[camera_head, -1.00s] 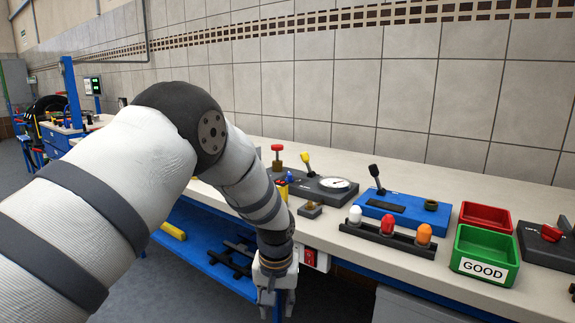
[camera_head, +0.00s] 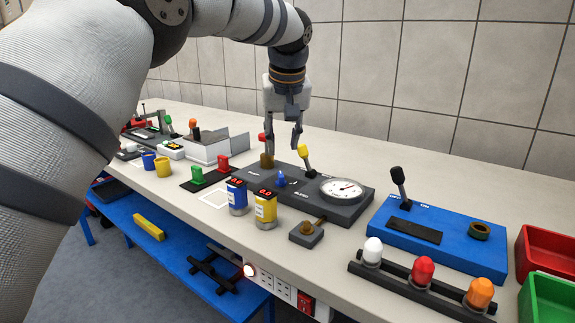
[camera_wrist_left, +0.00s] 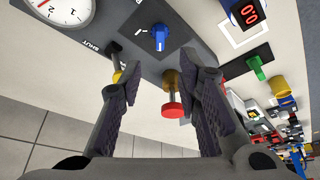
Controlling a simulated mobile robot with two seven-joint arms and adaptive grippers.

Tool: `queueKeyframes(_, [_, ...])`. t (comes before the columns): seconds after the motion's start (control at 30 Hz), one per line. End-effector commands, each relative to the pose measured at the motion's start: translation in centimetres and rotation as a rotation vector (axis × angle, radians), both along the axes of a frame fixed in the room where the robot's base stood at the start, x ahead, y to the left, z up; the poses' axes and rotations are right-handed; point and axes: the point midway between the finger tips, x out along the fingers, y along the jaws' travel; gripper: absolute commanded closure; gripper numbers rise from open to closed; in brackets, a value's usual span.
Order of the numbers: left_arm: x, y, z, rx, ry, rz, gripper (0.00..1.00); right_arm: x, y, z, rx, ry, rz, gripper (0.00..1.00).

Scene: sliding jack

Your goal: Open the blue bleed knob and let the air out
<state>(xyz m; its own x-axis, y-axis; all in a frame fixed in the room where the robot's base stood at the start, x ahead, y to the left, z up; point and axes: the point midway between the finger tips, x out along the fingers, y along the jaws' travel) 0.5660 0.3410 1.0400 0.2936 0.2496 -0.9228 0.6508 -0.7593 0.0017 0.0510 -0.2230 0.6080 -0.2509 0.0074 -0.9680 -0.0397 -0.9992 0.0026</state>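The blue bleed knob (camera_head: 280,178) stands on the dark panel (camera_head: 345,214), left of the round gauge (camera_head: 342,189). In the left wrist view the blue knob (camera_wrist_left: 158,39) shows beyond and between the fingertips. My left gripper (camera_head: 283,145) points down above the back of the panel, behind and above the blue knob. Its fingers are apart and empty; the left wrist view also shows the open gripper (camera_wrist_left: 163,82). A yellow-tipped lever (camera_head: 304,155) and a red-topped brass knob (camera_head: 266,155) stand close to the fingers. My right gripper is out of view.
Blue and yellow canisters with red displays (camera_head: 237,196) (camera_head: 265,206) stand in front of the panel. A small brass fitting block (camera_head: 306,234) sits at its front. A blue lever box (camera_head: 440,235) and signal lamps (camera_head: 422,270) lie to the right. The tiled wall is behind.

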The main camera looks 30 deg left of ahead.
Motion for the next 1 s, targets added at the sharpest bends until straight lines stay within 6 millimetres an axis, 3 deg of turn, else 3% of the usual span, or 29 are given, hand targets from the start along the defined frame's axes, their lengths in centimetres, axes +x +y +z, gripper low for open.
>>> queueKeyframes(0.03, [0.4, 0.3, -1.7, -0.002, 0.007, 0.000, 0.69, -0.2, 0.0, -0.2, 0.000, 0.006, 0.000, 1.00])
queueKeyframes(0.2, [1.7, 1.4, -5.8, -0.001, 0.008, 0.000, 0.69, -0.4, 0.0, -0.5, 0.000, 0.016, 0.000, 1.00])
queueKeyframes(0.4, [2.6, 2.1, -8.4, -0.001, 0.003, -0.001, 0.69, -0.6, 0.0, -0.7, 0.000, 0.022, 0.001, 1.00])
queueKeyframes(0.7, [2.8, 2.3, -8.7, 0.000, 0.000, -0.001, 0.69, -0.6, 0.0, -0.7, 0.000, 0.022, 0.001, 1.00])
queueKeyframes(0.73, [2.8, 2.3, -8.7, 0.000, 0.000, -0.001, 0.71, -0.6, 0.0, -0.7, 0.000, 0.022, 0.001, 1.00])
queueKeyframes(0.87, [2.8, 2.3, -8.7, 0.001, 0.000, -0.002, 1.00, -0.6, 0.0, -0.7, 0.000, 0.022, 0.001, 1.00])
queueKeyframes(1.0, [2.7, 2.3, -8.7, 0.000, 0.001, -0.002, 1.00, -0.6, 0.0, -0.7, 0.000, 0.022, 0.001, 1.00])
